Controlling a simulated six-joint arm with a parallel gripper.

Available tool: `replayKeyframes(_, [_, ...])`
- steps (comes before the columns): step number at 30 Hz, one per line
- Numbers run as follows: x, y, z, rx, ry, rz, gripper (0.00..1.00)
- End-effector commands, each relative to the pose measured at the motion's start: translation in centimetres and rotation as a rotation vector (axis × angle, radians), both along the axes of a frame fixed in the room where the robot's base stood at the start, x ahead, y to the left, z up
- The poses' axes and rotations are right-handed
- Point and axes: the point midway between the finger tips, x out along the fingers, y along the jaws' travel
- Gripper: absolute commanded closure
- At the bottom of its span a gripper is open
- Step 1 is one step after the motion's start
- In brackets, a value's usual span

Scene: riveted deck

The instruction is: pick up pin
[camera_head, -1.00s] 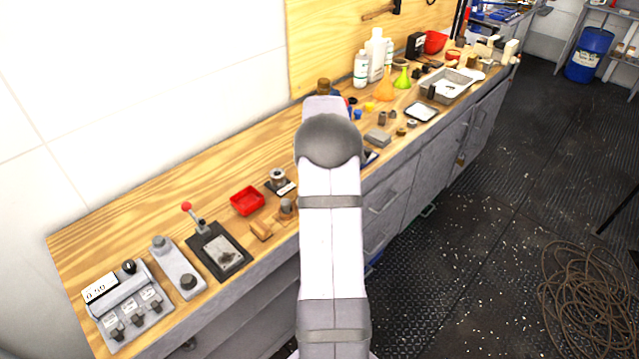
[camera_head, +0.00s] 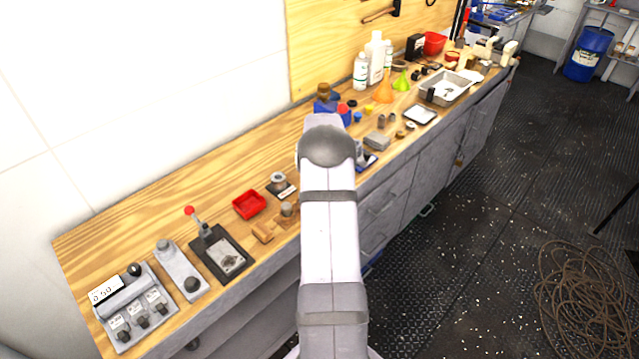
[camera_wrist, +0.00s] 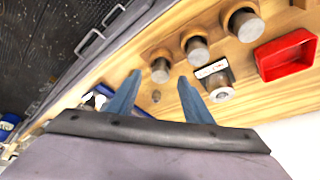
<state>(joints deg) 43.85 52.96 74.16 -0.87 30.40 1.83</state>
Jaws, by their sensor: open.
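My gripper (camera_wrist: 158,79) is open, with its two blue-grey fingers spread over the wooden bench in the wrist view. A small dark upright piece (camera_wrist: 156,96) shows between the fingers, untouched as far as I can see. I cannot tell which of these is the pin. In the head view my arm hides the gripper, and one cylinder (camera_head: 287,209) stands in a wooden block left of the arm.
A red tray (camera_wrist: 286,56) and a labelled base with a metal cylinder (camera_wrist: 217,83) lie to the right; the tray also shows in the head view (camera_head: 249,204). A lever press (camera_head: 221,254) stands left. Bottles (camera_head: 375,60) stand behind. The bench's front edge is close.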

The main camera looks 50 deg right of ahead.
Motion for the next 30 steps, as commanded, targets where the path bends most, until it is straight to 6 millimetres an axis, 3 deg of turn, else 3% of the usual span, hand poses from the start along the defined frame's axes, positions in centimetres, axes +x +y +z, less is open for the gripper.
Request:
replayKeyframes(7, [0.5, -0.5, -1.7, 0.001, 0.001, 0.0, 0.54])
replayKeyframes(16, [0.6, -0.6, -2.0, -0.001, -0.001, 0.0, 0.54])
replayKeyframes(17, [0.6, -0.6, -2.0, -0.001, -0.001, 0.0, 0.56])
replayKeyframes(22, [0.6, -0.6, -2.0, -0.001, -0.001, 0.0, 0.97])
replayKeyframes(30, [0.6, -0.6, -1.9, -0.001, -0.001, 0.0, 1.0])
